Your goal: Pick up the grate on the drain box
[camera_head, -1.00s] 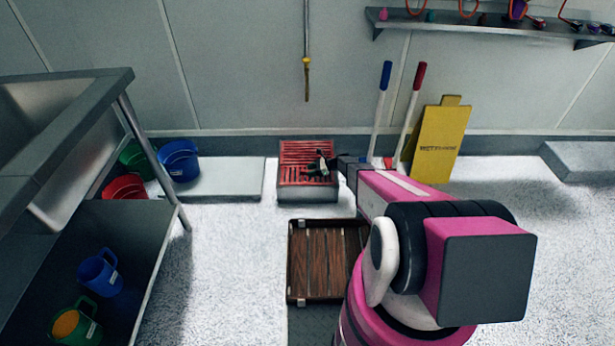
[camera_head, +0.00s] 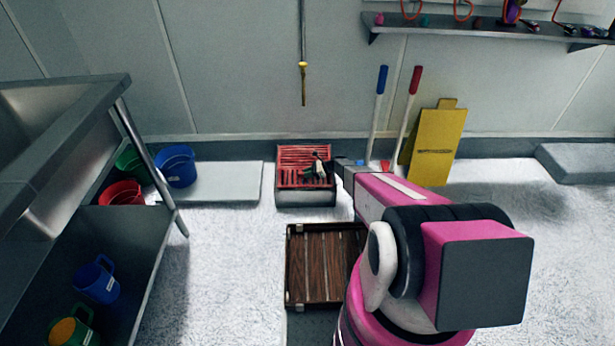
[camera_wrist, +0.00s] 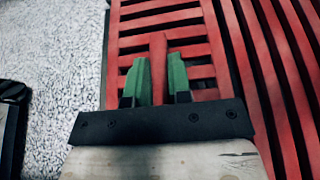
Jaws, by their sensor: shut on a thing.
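The red slatted grate (camera_head: 300,158) lies on top of the grey drain box (camera_head: 303,198), which stands against the back wall. In the wrist view the grate (camera_wrist: 265,60) fills the middle and right. My gripper (camera_head: 318,165) reaches over the right part of the grate. In the wrist view its two green fingertips (camera_wrist: 162,75) are shut on a red bar of the grate between them. Part of the grate's right side is hidden by my gripper in the head view. I cannot tell whether the grate is raised off the box.
A wooden slatted tray (camera_head: 322,262) lies on the floor in front of the box. A yellow sign (camera_head: 433,145) and blue- and red-handled tools lean on the wall at the right. A pale slab (camera_head: 215,182), buckets and a metal sink stand left.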

